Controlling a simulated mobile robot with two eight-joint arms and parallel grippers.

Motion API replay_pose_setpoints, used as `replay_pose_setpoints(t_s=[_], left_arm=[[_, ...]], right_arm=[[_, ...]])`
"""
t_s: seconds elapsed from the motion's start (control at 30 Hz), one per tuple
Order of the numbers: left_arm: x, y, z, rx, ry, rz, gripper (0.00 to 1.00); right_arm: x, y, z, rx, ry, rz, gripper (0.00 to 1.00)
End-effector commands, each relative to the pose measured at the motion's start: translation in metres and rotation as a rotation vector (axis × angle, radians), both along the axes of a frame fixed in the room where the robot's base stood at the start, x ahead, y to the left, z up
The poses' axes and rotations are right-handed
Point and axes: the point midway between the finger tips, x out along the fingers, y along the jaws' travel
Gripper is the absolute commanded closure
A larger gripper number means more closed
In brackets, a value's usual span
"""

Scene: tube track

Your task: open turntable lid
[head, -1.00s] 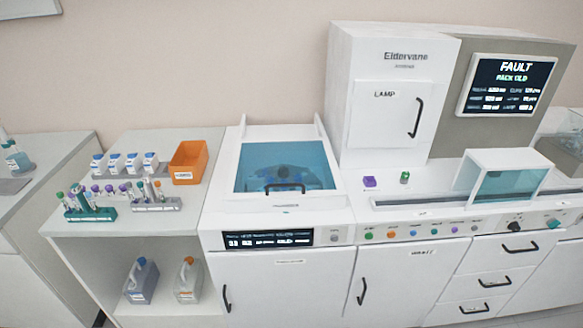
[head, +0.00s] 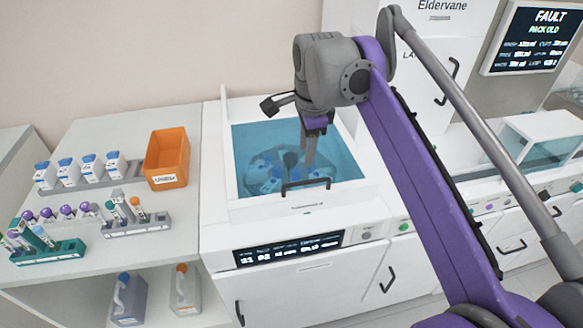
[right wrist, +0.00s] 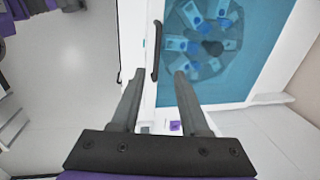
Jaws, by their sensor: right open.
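The turntable lid (head: 255,150) is a blue see-through pane in a white frame on the white cabinet, and it lies closed. The round turntable with several packs shows through it, also in the right wrist view (right wrist: 208,40). The lid's dark bar handle (head: 306,184) is on the front edge; it also shows in the right wrist view (right wrist: 157,50). My right gripper (head: 309,160) is over the lid near the handle. In the right wrist view its fingers (right wrist: 158,75) are apart and empty, with the handle beyond and between their tips. My left gripper is out of view.
An orange bin (head: 166,158), bottles and tube racks (head: 137,222) stand on the bench to the left. The tall analyser with a FAULT screen (head: 531,38) stands to the right. My purple right arm crosses the right side of the cabinet.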

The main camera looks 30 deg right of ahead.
Motion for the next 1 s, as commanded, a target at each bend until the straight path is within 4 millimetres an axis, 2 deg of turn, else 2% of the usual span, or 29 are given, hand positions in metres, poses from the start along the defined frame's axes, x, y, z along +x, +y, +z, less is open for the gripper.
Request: replay_pose_setpoints(t_s=[0.17,0.4,0.6,0.77,1.0], left_arm=[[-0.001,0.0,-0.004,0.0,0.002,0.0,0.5],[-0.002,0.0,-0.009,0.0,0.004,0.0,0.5],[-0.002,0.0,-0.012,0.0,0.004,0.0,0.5],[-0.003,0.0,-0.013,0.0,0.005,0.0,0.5],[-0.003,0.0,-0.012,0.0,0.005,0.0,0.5]], right_arm=[[0.004,-0.001,-0.023,0.0,0.0,-0.002,0.55],[0.013,-0.003,-0.069,-0.001,-0.001,-0.001,0.55],[0.018,-0.005,-0.095,-0.001,-0.002,-0.001,0.55],[0.019,-0.005,-0.103,-0.001,-0.002,0.0,0.55],[0.019,-0.005,-0.103,-0.001,-0.002,0.0,0.55]])
